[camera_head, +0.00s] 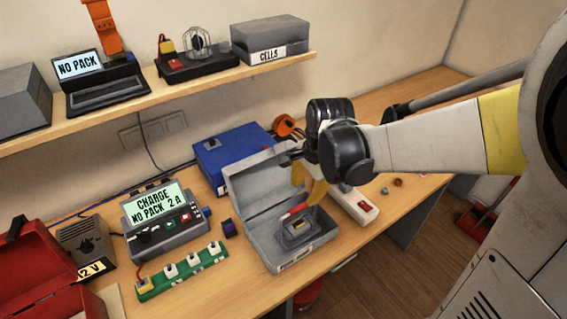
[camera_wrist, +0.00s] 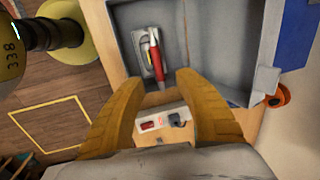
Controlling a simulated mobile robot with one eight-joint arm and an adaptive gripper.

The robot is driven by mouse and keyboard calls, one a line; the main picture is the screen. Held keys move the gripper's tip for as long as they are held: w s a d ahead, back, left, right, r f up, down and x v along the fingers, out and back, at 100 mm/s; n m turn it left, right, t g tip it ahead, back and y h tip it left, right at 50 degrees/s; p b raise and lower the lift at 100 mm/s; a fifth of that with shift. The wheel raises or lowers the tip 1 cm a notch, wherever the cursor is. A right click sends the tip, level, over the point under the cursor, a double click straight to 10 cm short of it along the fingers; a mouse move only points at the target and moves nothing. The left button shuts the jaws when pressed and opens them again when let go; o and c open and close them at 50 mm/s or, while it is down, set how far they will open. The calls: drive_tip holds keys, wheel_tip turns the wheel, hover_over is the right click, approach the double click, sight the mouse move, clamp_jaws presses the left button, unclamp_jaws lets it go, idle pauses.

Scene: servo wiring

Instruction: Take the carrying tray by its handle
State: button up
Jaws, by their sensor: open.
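An open grey metal box (camera_head: 262,240) stands on the bench with its lid raised; it also shows in the wrist view (camera_wrist: 210,80). Inside lies a small grey, dark-topped object (camera_head: 297,232), also in the wrist view (camera_wrist: 145,48), with a red-handled tool (camera_wrist: 157,62) beside or on it. I cannot tell whether this object is the carrying tray; no tray handle is clearly seen. My gripper (camera_head: 307,186) has yellow fingers and hangs above the box's right part. In the wrist view my gripper (camera_wrist: 158,86) is open, with nothing between its fingers.
A white power strip (camera_head: 354,206) lies right of the box, a blue case (camera_head: 225,158) behind it. A charger (camera_head: 165,222) and a green strip (camera_head: 182,270) stand left. An open red toolbox (camera_head: 40,265) is at far left. The shelf (camera_head: 215,80) overhangs the back.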

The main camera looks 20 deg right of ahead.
sight(300, 207)
drive_tip(key=f+b, duration=0.1)
drive_tip(key=f, duration=0.2)
drive_tip(key=f+b, duration=0.1)
drive_tip(key=f, duration=0.2)
drive_tip(key=w+f, duration=0.1)
drive_tip(key=f, duration=0.2)
drive_tip(key=shift+w+a+b, duration=0.1)
drive_tip(key=shift+a+b, duration=0.3)
clamp_jaws()
